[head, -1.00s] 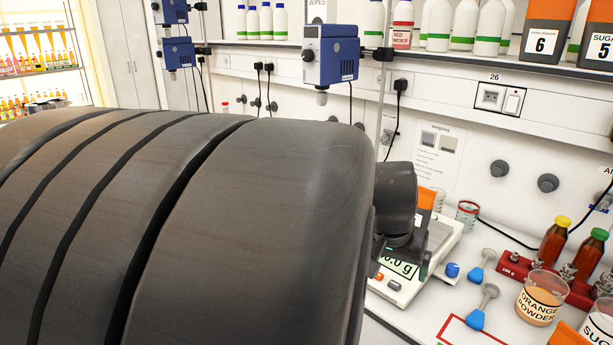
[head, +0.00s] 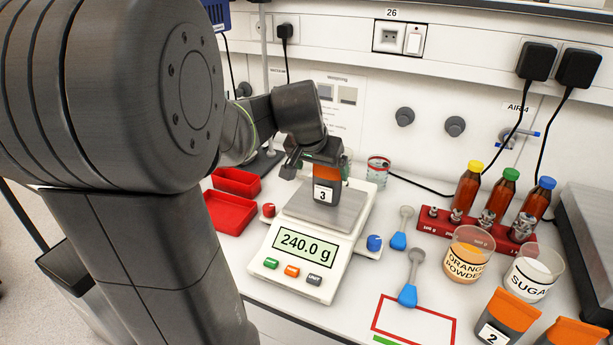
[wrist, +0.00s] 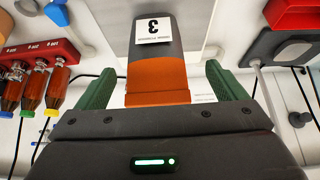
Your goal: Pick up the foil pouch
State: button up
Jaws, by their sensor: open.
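A grey foil pouch with an orange top and a label "3" (head: 327,188) stands on the pan of a white scale (head: 287,240). The display reads 240.0 g. My gripper (head: 316,156) is at the pouch's top. In the wrist view, its green fingers (wrist: 163,88) are open, one on each side of the pouch (wrist: 158,75), with visible gaps. Another grey and orange pouch labelled "2" (head: 505,320) stands at the front right, beside part of a further orange-topped one.
Red trays (head: 231,211) lie left of the scale. A glass beaker (head: 378,168) stands close behind it. Blue scoops (head: 407,293), cups of orange powder (head: 467,258) and sugar (head: 531,275), and a red rack (head: 470,231) with bottles behind it are on the right.

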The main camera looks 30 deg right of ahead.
aim_at(325, 178)
jog(key=shift+s+p+x, duration=0.2)
jog(key=shift+x, duration=1.35)
jog(key=shift+s+p+x, duration=0.15)
jog(key=shift+x, duration=1.35)
jog(key=shift+d+f, duration=0.1)
